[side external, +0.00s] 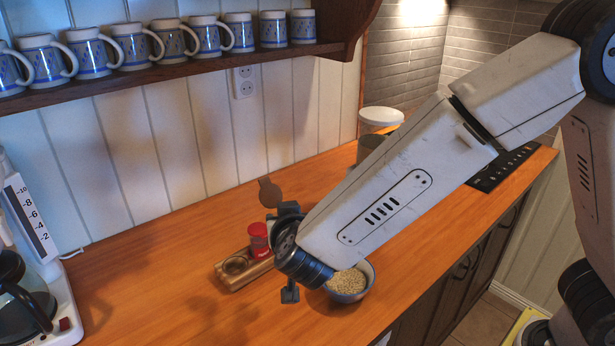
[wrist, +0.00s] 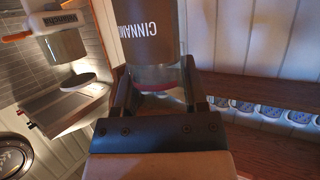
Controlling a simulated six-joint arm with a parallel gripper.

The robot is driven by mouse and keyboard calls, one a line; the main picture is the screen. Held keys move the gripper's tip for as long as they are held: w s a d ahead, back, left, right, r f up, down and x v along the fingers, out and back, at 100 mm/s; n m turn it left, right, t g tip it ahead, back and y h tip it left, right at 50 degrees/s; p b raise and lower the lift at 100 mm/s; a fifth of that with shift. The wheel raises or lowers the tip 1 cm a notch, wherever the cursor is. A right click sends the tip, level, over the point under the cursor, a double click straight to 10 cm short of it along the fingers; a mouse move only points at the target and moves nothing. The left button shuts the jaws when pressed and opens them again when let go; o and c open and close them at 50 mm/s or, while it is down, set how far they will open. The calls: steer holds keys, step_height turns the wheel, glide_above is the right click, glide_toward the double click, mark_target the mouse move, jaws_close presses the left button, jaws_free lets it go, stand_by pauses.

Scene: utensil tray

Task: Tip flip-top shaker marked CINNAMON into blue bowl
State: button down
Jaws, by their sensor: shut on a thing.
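The shaker marked CINNAMON (wrist: 150,32) fills the top middle of the wrist view, with a brown body, white lettering upside down in the picture and a clear band near the jaws. My gripper (wrist: 157,82) is shut on it, one finger on each side. The side external view shows my gripper (side external: 287,210) above the counter, left of the blue bowl. The held shaker is mostly hidden there, and its tilt is unclear. The blue bowl (side external: 367,290) holds pale grains, stands on the counter and is partly covered by my arm.
A coffee maker (side external: 50,300) stands far left. Mugs (side external: 130,45) line the wall shelf (side external: 180,65).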

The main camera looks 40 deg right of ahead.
steer(key=w+d+f+m+g+h, duration=0.1)
steer(key=d+f+m+g+h, duration=0.3)
steer(key=d+m, duration=0.5)
steer(key=m+g+h, duration=0.1)
steer(key=g+h, duration=0.1)
steer(key=g, duration=0.1)
steer(key=shift+d+f+m+g+h, duration=0.3)
steer(key=shift+d+f+g, duration=0.05)
steer(key=shift+d+g, duration=0.05)
steer(key=shift+s, duration=0.2)
steer(key=s+f+m+t+h, duration=0.1)
steer(key=s+m+t, duration=0.1)
steer(key=m, duration=0.4)
steer(key=s+d+f+m+t, duration=0.1)
steer(key=s+f+m+t, duration=0.1)
steer(key=m+t, duration=0.3)
steer(key=shift+s+d+f+m+h, duration=0.2)
steer(key=shift+s+m+h, duration=0.25)
steer(key=shift+m, duration=0.85)
steer(key=shift+s+m, duration=0.1)
steer(key=shift+m, duration=0.2)
stand_by(0.8)
stand_by(0.6)
